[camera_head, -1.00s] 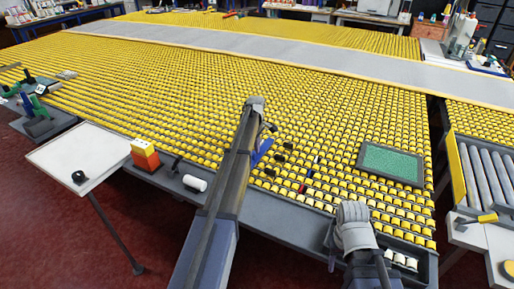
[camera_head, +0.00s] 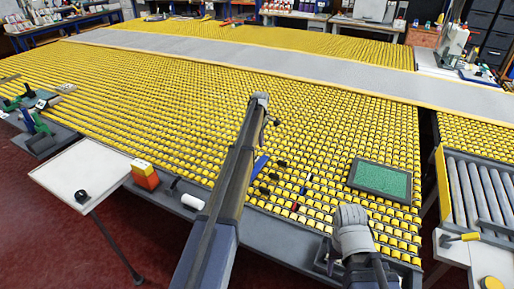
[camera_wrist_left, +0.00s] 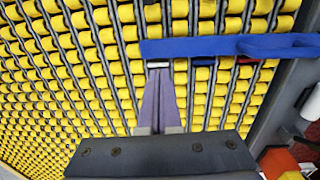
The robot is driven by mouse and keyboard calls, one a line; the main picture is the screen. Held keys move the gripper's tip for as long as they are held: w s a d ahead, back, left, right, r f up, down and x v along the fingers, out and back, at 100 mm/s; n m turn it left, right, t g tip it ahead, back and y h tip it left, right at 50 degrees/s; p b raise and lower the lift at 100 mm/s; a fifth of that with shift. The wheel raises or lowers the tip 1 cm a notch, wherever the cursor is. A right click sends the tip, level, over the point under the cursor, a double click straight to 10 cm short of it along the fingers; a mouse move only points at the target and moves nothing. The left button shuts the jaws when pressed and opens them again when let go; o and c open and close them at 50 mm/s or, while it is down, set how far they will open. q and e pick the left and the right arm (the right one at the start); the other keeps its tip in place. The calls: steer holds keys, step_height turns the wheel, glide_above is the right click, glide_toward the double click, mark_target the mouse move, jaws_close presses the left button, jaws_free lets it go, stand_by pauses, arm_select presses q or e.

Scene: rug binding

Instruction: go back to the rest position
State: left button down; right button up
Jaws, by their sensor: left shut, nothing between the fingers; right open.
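My left gripper (camera_wrist_left: 159,66) shows in the left wrist view with its fingers together and nothing between them. A blue strap (camera_wrist_left: 210,46) lies across the picture just beyond the fingertips; I cannot tell whether they touch it. In the head view a blue piece (camera_head: 260,166) shows beside my left arm, low over the yellow rollers, and the arm hides the left fingers. My right gripper (camera_head: 322,262) is partly seen at the bottom, beside my grey right arm near the table's front edge. No object shows in it.
The yellow roller table (camera_head: 150,105) fills the middle. A green pad in a dark frame (camera_head: 381,180) lies to the right. A white side table (camera_head: 70,160), an orange box (camera_head: 145,174) and a white roll (camera_head: 193,202) are at left. Grey rollers (camera_head: 470,190) stand at right.

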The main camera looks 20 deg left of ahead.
arm_select(q)
steer(key=shift+w, duration=0.15)
stand_by(0.3)
steer(key=s+d+m, duration=0.9)
steer(key=s+d, duration=1.1)
steer(key=s, duration=0.1)
steer(key=s+d+m, duration=0.3)
steer(key=s+m, duration=0.1)
steer(key=s, duration=0.5)
steer(key=s+d+m, duration=0.3)
steer(key=s+m, duration=0.1)
steer(key=s, duration=0.4)
steer(key=s+d+m+g+y, duration=0.1)
steer(key=s+d+m, duration=0.2)
steer(key=s, duration=0.6)
steer(key=shift+s+d+m, duration=0.35)
steer(key=shift+d+m, duration=0.05)
steer(key=shift+d, duration=0.1)
steer(key=shift+r, duration=0.1)
